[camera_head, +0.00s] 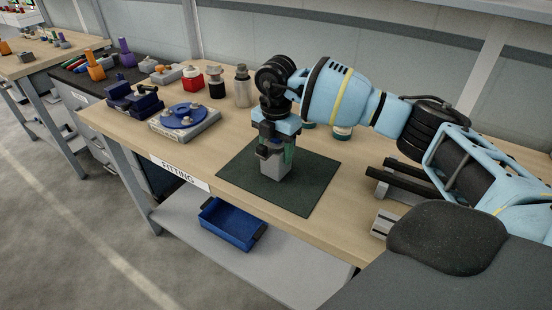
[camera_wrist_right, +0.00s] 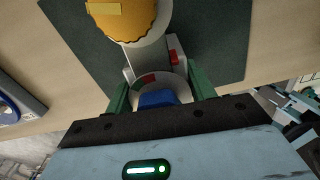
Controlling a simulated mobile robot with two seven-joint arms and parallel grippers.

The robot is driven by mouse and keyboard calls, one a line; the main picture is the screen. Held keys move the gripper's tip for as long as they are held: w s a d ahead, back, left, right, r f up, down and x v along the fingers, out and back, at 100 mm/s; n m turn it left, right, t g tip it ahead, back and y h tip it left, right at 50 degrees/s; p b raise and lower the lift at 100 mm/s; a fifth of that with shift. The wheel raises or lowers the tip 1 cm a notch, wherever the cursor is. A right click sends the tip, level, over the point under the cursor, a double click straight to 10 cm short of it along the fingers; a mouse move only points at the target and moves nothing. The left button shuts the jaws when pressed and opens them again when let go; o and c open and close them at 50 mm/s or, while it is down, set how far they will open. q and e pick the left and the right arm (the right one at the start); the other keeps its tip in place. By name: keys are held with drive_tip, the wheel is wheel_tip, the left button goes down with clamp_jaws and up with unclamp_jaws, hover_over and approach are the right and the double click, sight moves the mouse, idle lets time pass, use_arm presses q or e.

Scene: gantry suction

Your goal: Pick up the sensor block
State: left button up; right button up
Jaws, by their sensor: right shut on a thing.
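The sensor block, a grey block (camera_head: 276,167), is upright at the dark green mat (camera_head: 310,188) on the bench in the head view. My right gripper (camera_head: 275,150) points straight down over it and is shut on it. In the right wrist view, the green fingers of this gripper (camera_wrist_right: 160,92) lie on either side of a grey body (camera_wrist_right: 148,58) with a red part, a blue part and a round orange-yellow top. The fingers hide part of the block. I cannot tell whether its base touches the mat. My left gripper is not in view.
Left of the mat are a blue round fixture (camera_head: 182,115) on a grey base, a dark blue holder (camera_head: 133,98) and several bottles. Dark rails (camera_head: 398,181) lie to the right. A blue bin (camera_head: 232,222) is on the shelf below. The mat's front part is clear.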

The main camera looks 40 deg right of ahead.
drive_tip(key=shift+r, duration=0.2)
drive_tip(key=shift+r, duration=0.65)
wheel_tip(320, 180, up, 2)
drive_tip(key=shift+r, duration=0.15)
drive_tip(key=s+a+r, duration=0.1)
drive_tip(key=s+a, duration=0.8)
drive_tip(key=a, duration=0.4)
drive_tip(key=shift+s, duration=0.25)
